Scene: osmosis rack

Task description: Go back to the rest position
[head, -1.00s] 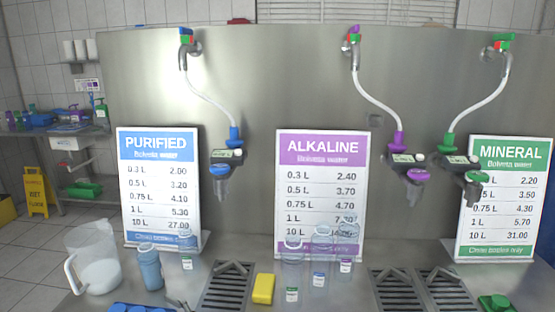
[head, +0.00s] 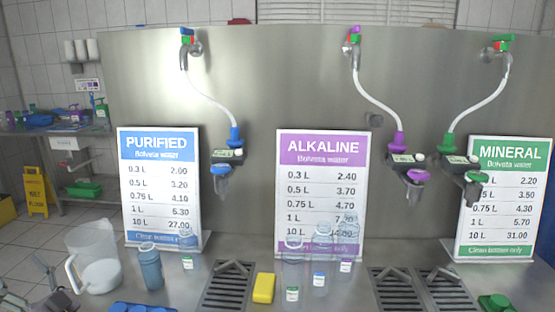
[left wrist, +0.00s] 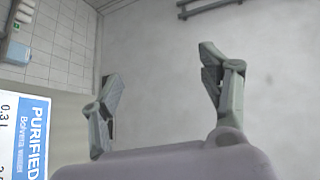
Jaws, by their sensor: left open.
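My left gripper (head: 48,278) shows at the lower left edge of the head view, left of the clear jug (head: 100,275). Its fingers are spread apart with nothing between them. My right gripper is in neither view.
A blue bottle (head: 150,270) stands right of the jug, and several clear bottles (head: 321,240) stand mid-counter. A yellow sponge (head: 264,288) lies between them. Drain grates (head: 227,288), price signs (head: 158,185) and hanging taps (head: 221,172) line the steel counter.

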